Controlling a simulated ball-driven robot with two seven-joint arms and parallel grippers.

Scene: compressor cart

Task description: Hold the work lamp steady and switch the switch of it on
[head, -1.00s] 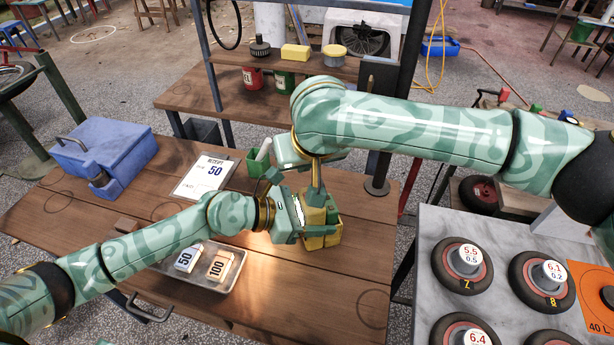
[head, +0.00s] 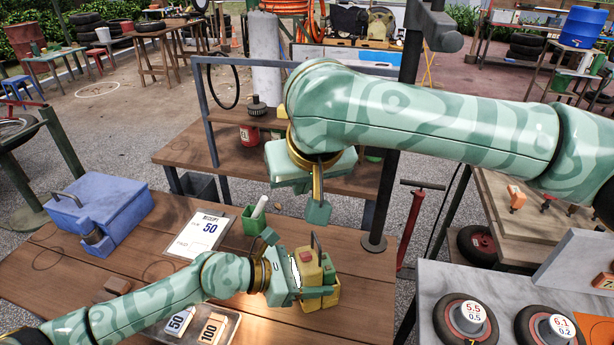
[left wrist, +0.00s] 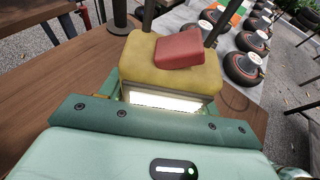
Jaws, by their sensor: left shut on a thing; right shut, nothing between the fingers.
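The yellow work lamp (head: 312,273) stands on the wooden workbench (head: 360,300). My left gripper (head: 317,292) is shut on its body from the left. The red switch (left wrist: 180,48) shows on the lamp's top in the left wrist view, tilted; it is small in the head view (head: 308,256). The lamp's front panel (left wrist: 165,100) glows white in the left wrist view, and warm light falls on the bench. My right gripper (head: 318,211) is shut and empty, above the lamp and apart from it.
A blue toolbox (head: 100,215) stands at the bench's left. A tray (head: 228,335) with number cards is in front. A dark post (head: 385,200) rises at the back right.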

